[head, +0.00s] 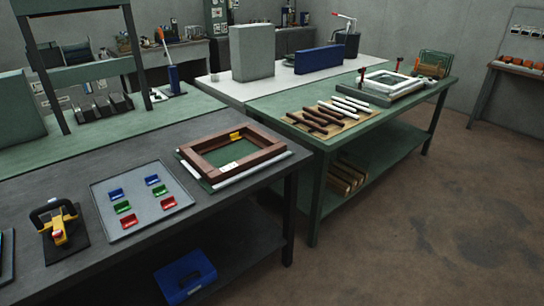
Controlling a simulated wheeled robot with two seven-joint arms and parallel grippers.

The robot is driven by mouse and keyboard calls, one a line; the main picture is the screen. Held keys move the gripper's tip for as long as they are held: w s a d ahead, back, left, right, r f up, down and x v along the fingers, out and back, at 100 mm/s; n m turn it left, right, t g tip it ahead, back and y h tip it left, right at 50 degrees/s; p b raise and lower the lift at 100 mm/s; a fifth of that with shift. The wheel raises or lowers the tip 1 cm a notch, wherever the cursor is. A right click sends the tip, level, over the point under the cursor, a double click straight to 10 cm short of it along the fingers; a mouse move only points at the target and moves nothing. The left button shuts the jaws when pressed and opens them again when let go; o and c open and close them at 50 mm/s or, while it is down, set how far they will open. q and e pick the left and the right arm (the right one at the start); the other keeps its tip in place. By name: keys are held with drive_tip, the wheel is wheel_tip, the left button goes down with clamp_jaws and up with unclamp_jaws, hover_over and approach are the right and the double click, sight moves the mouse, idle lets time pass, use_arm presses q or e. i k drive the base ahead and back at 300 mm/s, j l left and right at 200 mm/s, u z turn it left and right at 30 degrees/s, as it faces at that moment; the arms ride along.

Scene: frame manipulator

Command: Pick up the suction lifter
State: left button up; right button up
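A device with a black loop handle and a yellow body, which looks like the suction lifter (59,234), sits on a dark flat pad (76,246) near the left end of the dark grey workbench (160,252). Its underside is hidden, and I cannot tell if it is fixed to the pad. Neither of my grippers shows in the head view.
A grey tray (150,215) with small blue, green and red pieces lies right of the lifter. A brown frame (262,160) lies further right. A green bench (318,142) holds dark and white bars and a white frame (387,83). A blue case (185,276) sits below. Floor at right is clear.

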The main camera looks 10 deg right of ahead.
sight(68, 223)
drive_tip(key=j+u, duration=1)
drive_tip(key=i+j+u, duration=0.15)
drive_tip(key=j+u, duration=0.15)
drive_tip(key=u, duration=0.2)
